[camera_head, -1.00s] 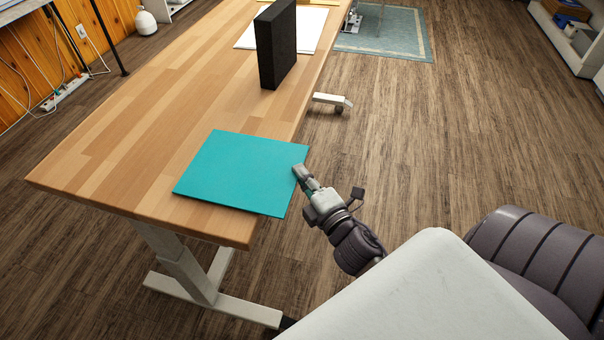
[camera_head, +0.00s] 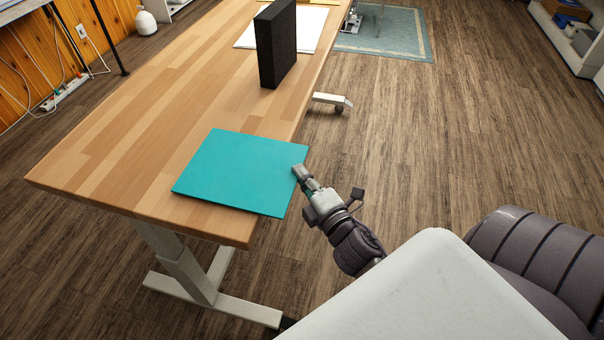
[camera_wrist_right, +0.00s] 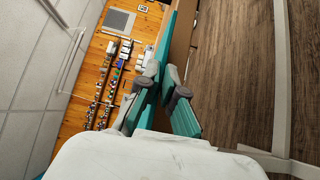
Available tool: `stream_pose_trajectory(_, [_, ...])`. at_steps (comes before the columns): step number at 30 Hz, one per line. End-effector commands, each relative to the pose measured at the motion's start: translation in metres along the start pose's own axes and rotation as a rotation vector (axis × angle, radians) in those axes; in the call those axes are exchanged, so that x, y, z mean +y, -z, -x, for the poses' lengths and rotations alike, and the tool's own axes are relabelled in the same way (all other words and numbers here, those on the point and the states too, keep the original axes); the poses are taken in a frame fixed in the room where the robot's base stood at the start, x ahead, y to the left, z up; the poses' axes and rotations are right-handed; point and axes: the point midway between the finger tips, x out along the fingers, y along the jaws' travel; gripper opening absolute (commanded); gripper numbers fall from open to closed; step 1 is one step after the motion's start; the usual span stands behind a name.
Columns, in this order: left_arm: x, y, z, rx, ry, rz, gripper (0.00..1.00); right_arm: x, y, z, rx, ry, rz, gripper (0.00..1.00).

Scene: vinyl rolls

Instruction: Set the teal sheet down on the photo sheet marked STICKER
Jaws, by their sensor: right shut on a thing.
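The teal sheet (camera_head: 243,172) is a flat rectangle over the near right end of the wooden table in the head view, its right corner reaching past the table edge. My right gripper (camera_head: 300,174) is shut on that right corner. In the right wrist view the teal sheet (camera_wrist_right: 166,52) shows edge-on between the fingers of the right gripper (camera_wrist_right: 172,90). I cannot tell whether the sheet touches the table. A pale sheet (camera_head: 306,30) lies at the far end, partly behind a black block; no STICKER mark is readable. My left gripper is not in view.
The black block (camera_head: 277,45) stands upright on the wooden table (camera_head: 130,140), between the teal sheet and the pale sheet. The table's left and middle surface is clear. A blue rug (camera_head: 390,35) lies on the floor beyond.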

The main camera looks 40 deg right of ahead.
Motion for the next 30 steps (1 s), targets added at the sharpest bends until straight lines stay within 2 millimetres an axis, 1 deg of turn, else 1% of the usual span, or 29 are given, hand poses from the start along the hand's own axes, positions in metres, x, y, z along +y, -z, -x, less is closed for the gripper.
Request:
stream_pose_trajectory(4, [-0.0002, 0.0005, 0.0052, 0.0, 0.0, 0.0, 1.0, 0.0021, 0.0, 0.0005, -0.001, 0.005, 0.0, 0.0])
stream_pose_trajectory(12, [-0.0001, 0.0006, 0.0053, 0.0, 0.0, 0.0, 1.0, 0.0035, 0.0, 0.0002, 0.0, 0.001, 0.0, 0.0])
stream_pose_trajectory(13, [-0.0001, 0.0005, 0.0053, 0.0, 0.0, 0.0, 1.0, 0.0036, 0.0, 0.0001, 0.0, 0.001, 0.0, 0.09])
stream_pose_trajectory(15, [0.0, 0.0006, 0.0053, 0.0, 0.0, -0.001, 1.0, 0.0038, 0.0, 0.0001, 0.0, 0.001, 0.0, 0.21])
stream_pose_trajectory(18, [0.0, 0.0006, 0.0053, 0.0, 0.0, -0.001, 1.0, 0.004, 0.0, 0.0, 0.0, 0.0, 0.0, 0.35])
stream_pose_trajectory(24, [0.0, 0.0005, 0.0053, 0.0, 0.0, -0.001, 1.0, 0.0041, 0.0, 0.0, 0.0, 0.0, 0.0, 0.35])
stream_pose_trajectory(26, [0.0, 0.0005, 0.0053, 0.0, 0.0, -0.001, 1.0, 0.0036, -0.0001, 0.0001, 0.0, 0.001, 0.0, 0.44])
stream_pose_trajectory(30, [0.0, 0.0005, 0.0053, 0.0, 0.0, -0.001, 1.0, 0.0037, -0.0001, 0.0001, 0.0, 0.001, 0.0, 0.67])
